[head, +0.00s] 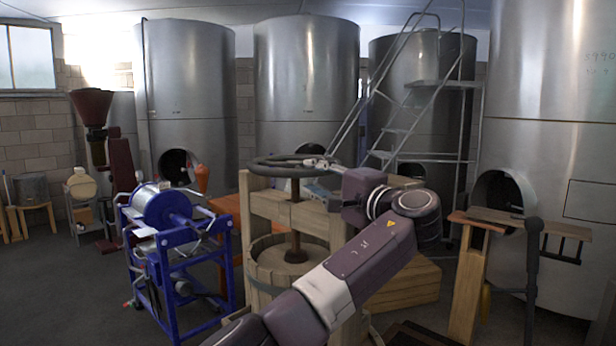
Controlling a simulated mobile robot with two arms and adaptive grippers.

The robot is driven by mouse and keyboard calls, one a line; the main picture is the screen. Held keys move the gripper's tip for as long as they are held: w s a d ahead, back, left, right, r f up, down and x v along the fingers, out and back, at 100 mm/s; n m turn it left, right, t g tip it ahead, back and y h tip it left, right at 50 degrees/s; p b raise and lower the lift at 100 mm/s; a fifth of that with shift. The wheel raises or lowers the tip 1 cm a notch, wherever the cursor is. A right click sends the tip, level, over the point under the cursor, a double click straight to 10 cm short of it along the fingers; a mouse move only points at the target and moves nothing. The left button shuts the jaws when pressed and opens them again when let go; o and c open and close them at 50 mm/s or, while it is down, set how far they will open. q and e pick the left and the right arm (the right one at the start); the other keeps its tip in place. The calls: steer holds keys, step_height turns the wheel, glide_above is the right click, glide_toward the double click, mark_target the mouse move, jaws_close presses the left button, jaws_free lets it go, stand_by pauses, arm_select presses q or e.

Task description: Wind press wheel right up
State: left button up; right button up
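The press wheel (272,169) is a dark ring lying flat above the wooden press frame (258,205). A brown screw spindle (295,218) runs down from it into the round wooden basket (262,272). My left arm reaches in from below and bends back, so my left gripper (318,163) is at the right side of the wheel rim. The fingers overlap the rim in the picture. They are too small to tell whether they are closed on it. My arm hides the right part of the basket and frame. My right gripper is not in view.
A blue-framed machine with a drum (165,208) stands close left of the press. A wooden stand (468,275) is at the right. Large steel tanks (305,85) and a metal ladder (412,115) stand behind. Open floor (70,285) lies at the left.

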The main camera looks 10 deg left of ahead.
arm_select(q)
steer(key=v, duration=0.9)
steer(key=shift+f, duration=0.2)
steer(key=shift+o, duration=0.2)
steer(key=shift+w, duration=0.1)
